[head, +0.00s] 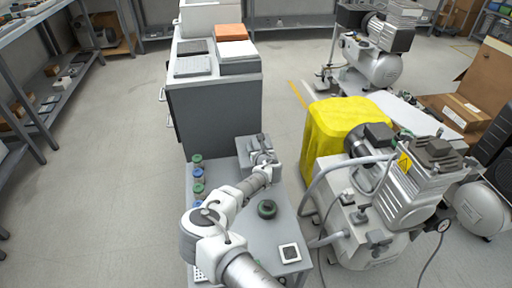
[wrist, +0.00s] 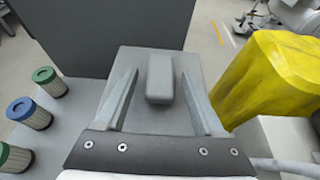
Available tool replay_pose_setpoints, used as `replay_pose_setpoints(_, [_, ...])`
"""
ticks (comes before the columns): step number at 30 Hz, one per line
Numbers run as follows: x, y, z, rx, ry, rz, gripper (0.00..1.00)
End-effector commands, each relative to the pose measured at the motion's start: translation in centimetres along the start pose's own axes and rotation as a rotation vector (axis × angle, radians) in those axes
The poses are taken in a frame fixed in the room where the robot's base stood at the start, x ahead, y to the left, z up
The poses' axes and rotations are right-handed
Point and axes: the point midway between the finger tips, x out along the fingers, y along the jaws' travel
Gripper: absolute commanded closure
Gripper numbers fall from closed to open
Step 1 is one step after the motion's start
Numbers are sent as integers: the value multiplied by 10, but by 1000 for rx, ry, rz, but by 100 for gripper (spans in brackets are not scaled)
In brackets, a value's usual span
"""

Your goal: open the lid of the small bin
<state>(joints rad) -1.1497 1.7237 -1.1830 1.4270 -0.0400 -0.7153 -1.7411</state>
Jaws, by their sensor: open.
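The small bin (head: 243,150) is a grey box at the far end of the grey table, partly hidden behind my gripper in the head view. In the wrist view its flat grey lid (wrist: 133,62) faces the camera and looks closed. A raised rounded grey handle (wrist: 159,78) stands on the lid. My gripper (head: 262,150) is at the bin. In the wrist view the two fingers (wrist: 160,92) are spread wide, one on each side of the handle, with gaps to it. I cannot tell whether the fingertips touch the lid.
Filter cartridges with green and blue caps (wrist: 29,112) stand left of the bin. A dark green round part (head: 267,209) lies on the table (head: 240,232). A yellow cover (head: 332,128) and a compressor (head: 408,190) are close on the right. A grey cabinet (head: 215,115) stands behind.

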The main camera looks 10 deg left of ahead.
Motion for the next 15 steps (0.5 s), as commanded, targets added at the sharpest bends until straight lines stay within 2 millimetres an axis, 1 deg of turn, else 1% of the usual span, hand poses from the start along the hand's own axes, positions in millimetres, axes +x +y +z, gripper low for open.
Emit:
replay_pose_setpoints(1, [6,0,-1,0,0,1,30])
replay_pose_setpoints(6, [16,0,-1,0,0,0,30])
replay_pose_setpoints(15, [19,0,0,0,0,0,30])
